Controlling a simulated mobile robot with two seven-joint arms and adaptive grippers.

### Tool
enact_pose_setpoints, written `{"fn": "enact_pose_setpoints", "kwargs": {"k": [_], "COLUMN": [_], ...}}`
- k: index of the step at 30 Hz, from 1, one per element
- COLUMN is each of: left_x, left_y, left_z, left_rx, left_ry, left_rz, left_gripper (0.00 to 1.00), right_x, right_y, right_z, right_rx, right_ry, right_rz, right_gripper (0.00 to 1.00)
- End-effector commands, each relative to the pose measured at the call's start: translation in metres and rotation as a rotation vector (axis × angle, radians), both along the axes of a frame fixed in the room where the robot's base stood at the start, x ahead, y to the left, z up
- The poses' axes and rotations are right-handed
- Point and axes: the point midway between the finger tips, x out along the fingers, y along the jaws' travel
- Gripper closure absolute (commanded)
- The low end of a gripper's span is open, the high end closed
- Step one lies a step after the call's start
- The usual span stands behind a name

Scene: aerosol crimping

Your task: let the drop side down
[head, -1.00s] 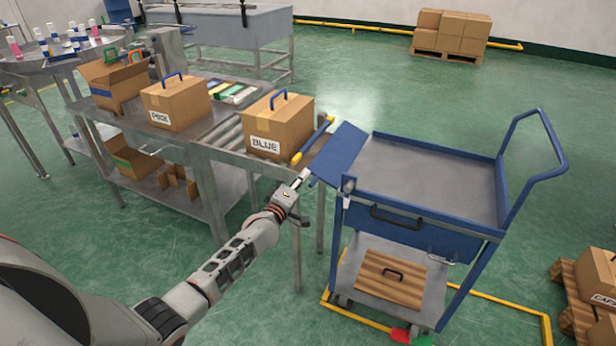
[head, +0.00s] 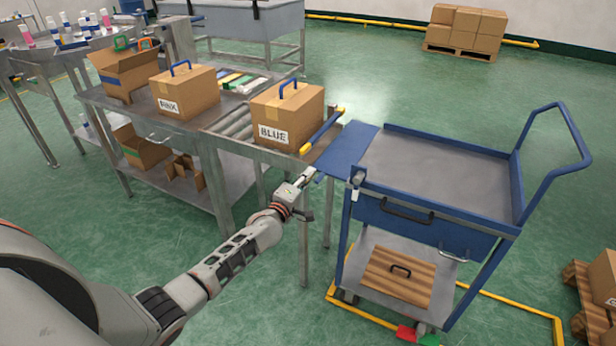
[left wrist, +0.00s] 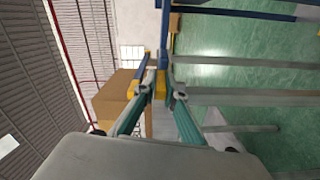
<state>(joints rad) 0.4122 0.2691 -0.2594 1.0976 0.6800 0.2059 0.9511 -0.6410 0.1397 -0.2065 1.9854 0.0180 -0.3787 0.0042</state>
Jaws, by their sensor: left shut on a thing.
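The drop side (head: 347,148) is a flat blue panel on the left edge of the blue cart (head: 440,170). It reaches out from the cart toward the roller conveyor's end and looks close to level. My left gripper (head: 311,176) is at the panel's near outer corner, shut on its edge. My right gripper is not in view.
A box marked BLUE (head: 286,115) stands on the roller conveyor (head: 232,122), beside a blue bar with yellow ends (head: 322,132). A box marked PINK (head: 184,92) stands farther left. The cart's grey top (head: 440,170) is empty. A wooden board (head: 398,277) lies on its lower shelf.

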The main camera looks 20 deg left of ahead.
Motion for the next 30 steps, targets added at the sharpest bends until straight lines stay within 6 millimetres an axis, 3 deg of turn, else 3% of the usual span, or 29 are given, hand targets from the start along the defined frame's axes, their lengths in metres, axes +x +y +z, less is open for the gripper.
{"fn": "enact_pose_setpoints", "kwargs": {"k": [3,4,6,20,30], "left_x": [-0.001,-0.001,-0.001,-0.008,-0.062], "left_y": [-0.001,-0.001,-0.001,-0.001,0.001], "left_z": [-0.003,-0.003,-0.003,-0.002,-0.003], "left_rx": [0.006,0.006,0.006,0.001,0.001], "left_ry": [0.005,0.005,0.005,0.003,0.004], "left_rz": [-0.003,-0.003,-0.003,-0.002,-0.002], "left_gripper": [1.0,0.87,0.74,0.74,0.74], "right_x": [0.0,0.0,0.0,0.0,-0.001], "right_y": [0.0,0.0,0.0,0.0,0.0], "right_z": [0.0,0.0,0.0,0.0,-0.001], "right_rx": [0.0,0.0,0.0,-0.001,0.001], "right_ry": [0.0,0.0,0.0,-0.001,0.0], "right_rz": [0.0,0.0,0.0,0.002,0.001], "right_gripper": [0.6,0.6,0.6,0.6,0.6]}}
